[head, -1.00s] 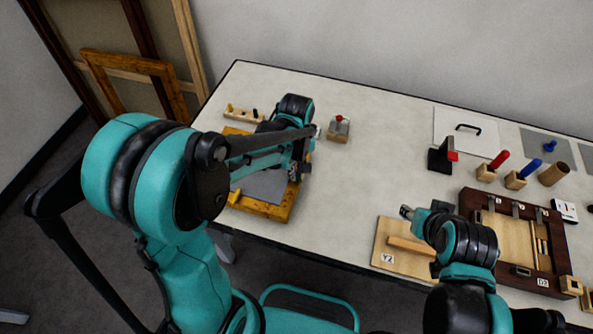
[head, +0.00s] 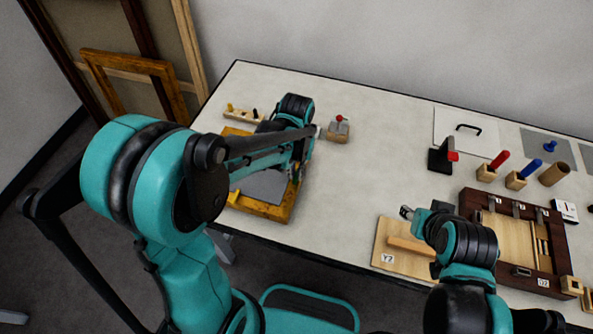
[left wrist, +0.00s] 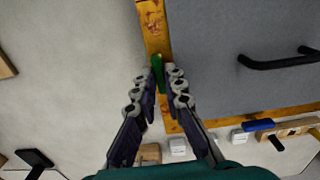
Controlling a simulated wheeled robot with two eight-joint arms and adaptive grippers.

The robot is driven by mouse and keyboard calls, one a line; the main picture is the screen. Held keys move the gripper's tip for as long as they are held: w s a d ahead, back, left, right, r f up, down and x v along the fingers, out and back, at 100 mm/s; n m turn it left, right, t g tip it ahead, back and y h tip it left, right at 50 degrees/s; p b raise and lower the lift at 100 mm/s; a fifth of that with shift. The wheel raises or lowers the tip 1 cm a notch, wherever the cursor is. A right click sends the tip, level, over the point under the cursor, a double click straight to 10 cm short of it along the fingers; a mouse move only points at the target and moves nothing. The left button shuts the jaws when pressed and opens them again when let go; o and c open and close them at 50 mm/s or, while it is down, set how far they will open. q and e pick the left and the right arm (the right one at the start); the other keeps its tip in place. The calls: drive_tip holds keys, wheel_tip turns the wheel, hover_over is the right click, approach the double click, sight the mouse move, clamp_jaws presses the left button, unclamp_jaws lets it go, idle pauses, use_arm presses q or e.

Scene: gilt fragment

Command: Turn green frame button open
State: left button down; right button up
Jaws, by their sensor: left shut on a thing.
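The gold frame (head: 283,212) lies on the table's left part around a grey panel, partly hidden by my left arm. In the left wrist view, its gold rail (left wrist: 153,25) runs down from the top and a black handle stands on the grey panel. The green button (left wrist: 158,73) is a narrow upright piece at this rail. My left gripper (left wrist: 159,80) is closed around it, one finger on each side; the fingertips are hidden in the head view. My right gripper (head: 406,212) is above the wooden board; its jaws are too small to read.
A small block with a red knob (head: 339,121) stands right of the frame. A peg rack (head: 240,113) is behind it. The board (head: 392,262), a dark wooden box (head: 545,280) and coloured handles stand at right. The table middle is clear.

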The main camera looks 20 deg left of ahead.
sight(296, 175)
use_arm(q)
drive_tip(key=shift+m, duration=0.3)
drive_tip(key=c, duration=1.6)
unclamp_jaws()
wheel_tip(296, 175, up, 12)
